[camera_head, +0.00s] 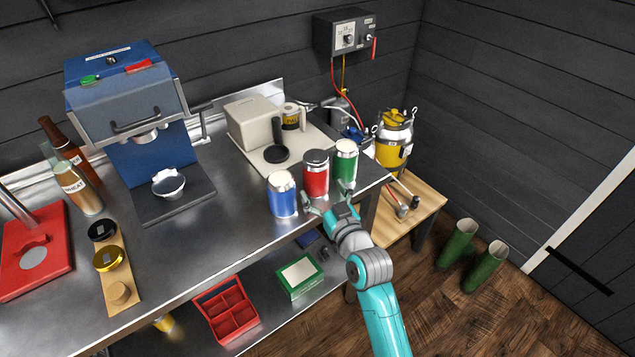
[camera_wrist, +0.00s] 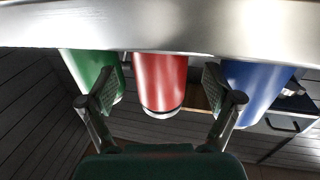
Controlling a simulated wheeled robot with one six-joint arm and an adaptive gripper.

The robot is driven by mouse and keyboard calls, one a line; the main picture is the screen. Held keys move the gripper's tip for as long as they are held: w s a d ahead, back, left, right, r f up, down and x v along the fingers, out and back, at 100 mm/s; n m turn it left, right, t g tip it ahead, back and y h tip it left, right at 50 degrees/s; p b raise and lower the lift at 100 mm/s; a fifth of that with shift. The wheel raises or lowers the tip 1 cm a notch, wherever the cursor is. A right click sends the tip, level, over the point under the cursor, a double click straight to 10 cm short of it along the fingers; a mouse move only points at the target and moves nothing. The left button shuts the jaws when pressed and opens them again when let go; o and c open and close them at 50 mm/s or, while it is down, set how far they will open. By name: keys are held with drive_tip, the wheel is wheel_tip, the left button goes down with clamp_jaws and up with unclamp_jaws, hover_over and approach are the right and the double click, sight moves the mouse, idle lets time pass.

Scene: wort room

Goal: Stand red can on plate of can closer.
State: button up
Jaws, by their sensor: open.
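The red can (camera_head: 316,180) stands upright on the steel bench near its front edge, between a blue can and a green can. My gripper (camera_head: 329,199) is in front of it, with its fingers spread and empty. In the wrist view the red can (camera_wrist: 160,80) shows between the two open fingers (camera_wrist: 160,95), which do not visibly touch it; the view is upside down. A beige machine (camera_head: 252,122) behind the cans, probably the can closer, has a dark round plate (camera_head: 276,154) on its base and a black upright part beside it. The plate looks empty.
The blue can (camera_head: 282,197) and green can (camera_head: 346,162) stand close on either side. A blue machine (camera_head: 140,160) with a bowl is left. A yellow vessel (camera_head: 393,145) stands on the wooden table at right. Bare steel lies left of the blue can.

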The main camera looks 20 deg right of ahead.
drive_tip(key=s, duration=0.7)
drive_tip(key=shift+s+d, duration=0.35)
drive_tip(key=shift+s, duration=0.05)
drive_tip(key=s+f+m+g+h, duration=0.1)
drive_tip(key=s+f, duration=0.4)
drive_tip(key=s, duration=0.6)
drive_tip(key=s+f+g+h, duration=0.1)
drive_tip(key=s+f, duration=0.4)
drive_tip(key=s, duration=0.6)
drive_tip(key=s+r, duration=0.2)
drive_tip(key=s, duration=0.8)
drive_tip(key=s+a+r+g, duration=0.1)
drive_tip(key=s+r, duration=0.1)
drive_tip(key=s, duration=0.7)
drive_tip(key=shift+s+r, duration=0.15)
drive_tip(key=shift+s, duration=0.25)
